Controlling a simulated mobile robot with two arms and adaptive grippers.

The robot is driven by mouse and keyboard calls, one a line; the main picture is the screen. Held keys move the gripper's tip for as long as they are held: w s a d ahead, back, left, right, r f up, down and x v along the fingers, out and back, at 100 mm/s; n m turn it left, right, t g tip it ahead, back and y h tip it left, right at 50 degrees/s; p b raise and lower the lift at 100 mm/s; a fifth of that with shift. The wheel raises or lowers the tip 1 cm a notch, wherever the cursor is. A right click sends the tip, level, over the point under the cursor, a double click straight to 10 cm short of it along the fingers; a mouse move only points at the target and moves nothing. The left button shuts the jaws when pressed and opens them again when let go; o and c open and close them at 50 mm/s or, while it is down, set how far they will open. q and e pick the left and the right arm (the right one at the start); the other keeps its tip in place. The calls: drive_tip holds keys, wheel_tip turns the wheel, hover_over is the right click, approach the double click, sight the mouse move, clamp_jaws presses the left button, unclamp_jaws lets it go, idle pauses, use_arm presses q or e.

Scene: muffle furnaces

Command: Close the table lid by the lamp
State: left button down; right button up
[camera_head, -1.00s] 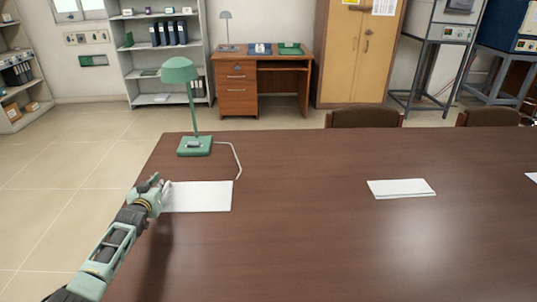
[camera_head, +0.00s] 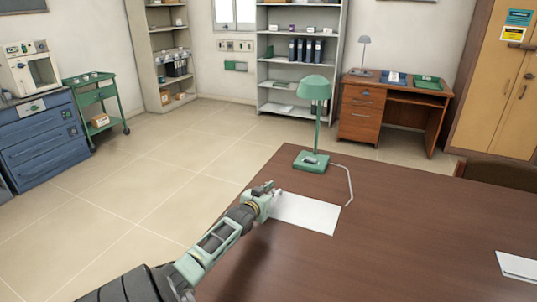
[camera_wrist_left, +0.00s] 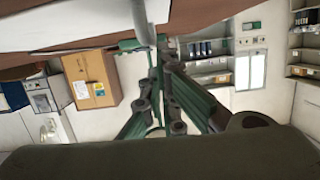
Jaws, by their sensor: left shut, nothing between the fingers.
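The green lamp (camera_head: 314,88) stands on the far left corner of the brown table (camera_head: 400,225), with its cord trailing to the right. In front of it is a flat white rectangular panel (camera_head: 308,213), which looks like the lid. In the head view it seems to lie flat or nearly so. My left gripper (camera_head: 270,191) is shut and empty at the panel's left end; contact cannot be told. Its closed fingers also show in the left wrist view (camera_wrist_left: 157,75), beside a pale panel surface (camera_wrist_left: 85,25). My right gripper is out of view.
Another white panel (camera_head: 518,266) lies at the table's right. A chair back (camera_head: 500,178) stands at the far edge. Beyond are a wooden desk (camera_head: 362,112), shelves, a green cart (camera_head: 92,98) and a blue cabinet (camera_head: 40,140). The floor left of the table is clear.

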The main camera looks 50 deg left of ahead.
use_arm(q)
drive_tip(key=v, duration=1)
drive_tip(key=shift+s+r, duration=0.15)
drive_tip(key=shift+s, duration=0.2)
drive_tip(key=shift+d, duration=0.1)
